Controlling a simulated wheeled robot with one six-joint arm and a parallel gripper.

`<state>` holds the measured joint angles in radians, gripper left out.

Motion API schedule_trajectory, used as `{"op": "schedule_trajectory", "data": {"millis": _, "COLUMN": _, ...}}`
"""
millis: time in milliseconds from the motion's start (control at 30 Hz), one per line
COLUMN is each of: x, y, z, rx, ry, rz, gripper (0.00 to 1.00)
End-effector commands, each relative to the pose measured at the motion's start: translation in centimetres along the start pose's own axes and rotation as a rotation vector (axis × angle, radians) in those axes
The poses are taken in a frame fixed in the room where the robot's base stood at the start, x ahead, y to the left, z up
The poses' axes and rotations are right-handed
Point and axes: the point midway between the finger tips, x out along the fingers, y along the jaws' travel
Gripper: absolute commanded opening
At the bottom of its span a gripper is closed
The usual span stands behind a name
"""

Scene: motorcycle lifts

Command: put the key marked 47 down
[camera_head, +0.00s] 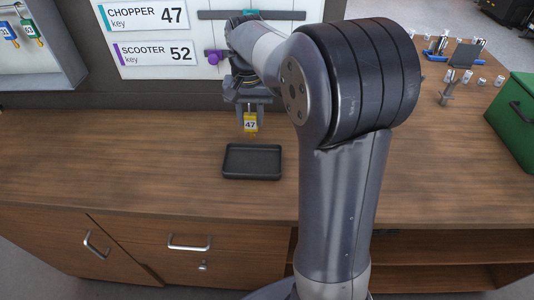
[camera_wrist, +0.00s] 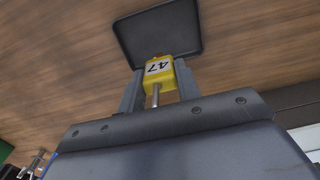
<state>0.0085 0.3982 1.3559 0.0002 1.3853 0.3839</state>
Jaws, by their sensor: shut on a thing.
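The key marked 47 has a yellow tag (camera_head: 250,122) with a white label and hangs from my gripper (camera_head: 249,104). In the wrist view the yellow tag (camera_wrist: 159,74) sits between the two fingers of my gripper (camera_wrist: 158,84), with a metal shaft running back toward the palm. My gripper is shut on it. A black shallow tray (camera_head: 252,161) lies on the wooden counter, below and in front of the gripper in the head view. It also shows beyond the tag in the wrist view (camera_wrist: 190,25) and looks empty. The tag is in the air above the counter.
A wall board reads CHOPPER key 47 (camera_head: 147,17) and SCOOTER key 52 (camera_head: 153,52). A key cabinet (camera_head: 35,45) is at left. A green box (camera_head: 515,118) and several small metal parts stand at right. The counter (camera_head: 120,155) left of the tray is clear.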

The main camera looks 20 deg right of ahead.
Motion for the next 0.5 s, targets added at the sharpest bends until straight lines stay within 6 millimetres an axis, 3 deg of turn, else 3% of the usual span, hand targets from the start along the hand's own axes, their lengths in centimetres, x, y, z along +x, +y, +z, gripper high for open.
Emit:
{"op": "schedule_trajectory", "data": {"millis": 233, "x": 4.4, "y": 0.0, "z": 0.1, "rx": 0.001, "ry": -0.007, "rz": 0.003, "gripper": 0.07}}
{"op": "schedule_trajectory", "data": {"millis": 500, "x": 7.4, "y": 0.0, "z": 0.1, "rx": 0.0, "ry": -0.006, "rz": 0.002, "gripper": 0.07}}
